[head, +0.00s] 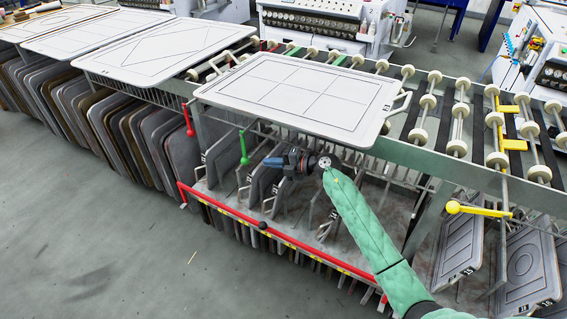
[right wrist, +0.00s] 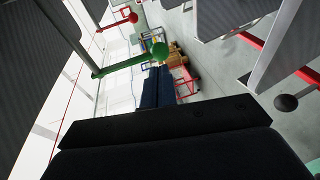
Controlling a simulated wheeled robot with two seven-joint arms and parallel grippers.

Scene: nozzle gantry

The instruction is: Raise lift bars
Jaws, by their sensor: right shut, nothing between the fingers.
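A long red lift bar (head: 290,241) with a black knob (head: 263,225) runs low along the front of the rack. A green lever with a round knob (head: 243,150) and a red lever (head: 188,120) hang from the frame's upper edge; a yellow lever (head: 478,210) juts out at the right. My right gripper (head: 268,162) points left in front of the rack, just right of the green knob and apart from it. It is shut and empty. The right wrist view shows its dark fingers (right wrist: 165,140), the green knob (right wrist: 159,50) and the black knob (right wrist: 286,102). My left gripper is out of view.
A white framed panel (head: 280,90) lies on the roller table (head: 425,155) above my right gripper. Grey panels (head: 185,160) stand upright in the rack close behind and around it. The grey floor (head: 90,250) at the front left is clear.

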